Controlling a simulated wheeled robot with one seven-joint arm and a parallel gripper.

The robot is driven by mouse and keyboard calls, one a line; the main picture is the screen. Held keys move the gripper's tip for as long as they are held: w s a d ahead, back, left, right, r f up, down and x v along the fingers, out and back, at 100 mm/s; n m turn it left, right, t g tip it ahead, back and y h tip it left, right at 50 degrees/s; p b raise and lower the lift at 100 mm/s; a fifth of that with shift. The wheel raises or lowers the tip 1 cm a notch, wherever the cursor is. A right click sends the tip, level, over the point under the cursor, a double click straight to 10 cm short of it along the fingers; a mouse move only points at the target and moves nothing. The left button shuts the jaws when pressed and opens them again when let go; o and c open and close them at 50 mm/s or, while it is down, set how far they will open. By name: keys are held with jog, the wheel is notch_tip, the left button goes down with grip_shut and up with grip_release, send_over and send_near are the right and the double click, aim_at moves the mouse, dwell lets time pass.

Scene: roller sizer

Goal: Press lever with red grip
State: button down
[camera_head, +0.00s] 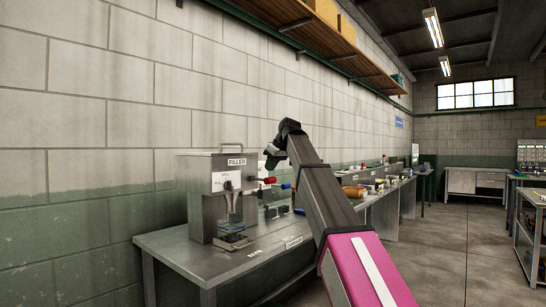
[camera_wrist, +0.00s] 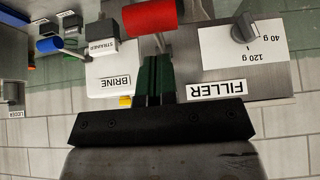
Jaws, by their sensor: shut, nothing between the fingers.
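The red grip (camera_head: 270,181) of a lever sticks out at the right side of the grey filler machine (camera_head: 207,180) in the head view. In the wrist view the red grip (camera_wrist: 150,17) is at the top edge, just beyond my fingertips, with a thin metal rod running from it. My gripper (camera_head: 270,163) is above the red grip in the head view. Its dark green fingers (camera_wrist: 154,62) are shut together and hold nothing. They look close to the grip; I cannot tell whether they touch it.
A lever with a blue grip (camera_wrist: 50,46) is at the left of the wrist view. The filler's white dial plate (camera_wrist: 245,45) and the brine label (camera_wrist: 115,82) flank my fingers. The bench (camera_head: 225,262) carries several other devices to the right. A shelf (camera_head: 330,45) runs above.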

aim_at(272, 181)
jog(key=shift+s+d+f, duration=0.1)
jog(key=shift+s+f, duration=0.05)
jog(key=shift+f, duration=0.9)
jog(key=shift+f, duration=0.1)
jog(key=f+y, duration=0.1)
jog(key=f+t, duration=0.1)
jog(key=f+t+y, duration=0.1)
jog(key=shift+s+d+f+y, duration=0.3)
jog(key=shift+s+d+f, duration=0.1)
jog(key=shift+w+a+f+t+y, duration=0.15)
jog(key=shift+f+t+y, duration=0.3)
jog(key=shift+f, duration=0.45)
jog(key=shift+w+a+f+t+y, duration=0.15)
jog(key=shift+f+t+y, duration=0.1)
jog(key=shift+f+y, duration=0.5)
jog(key=shift+f, duration=0.2)
jog(key=shift+r, duration=0.1)
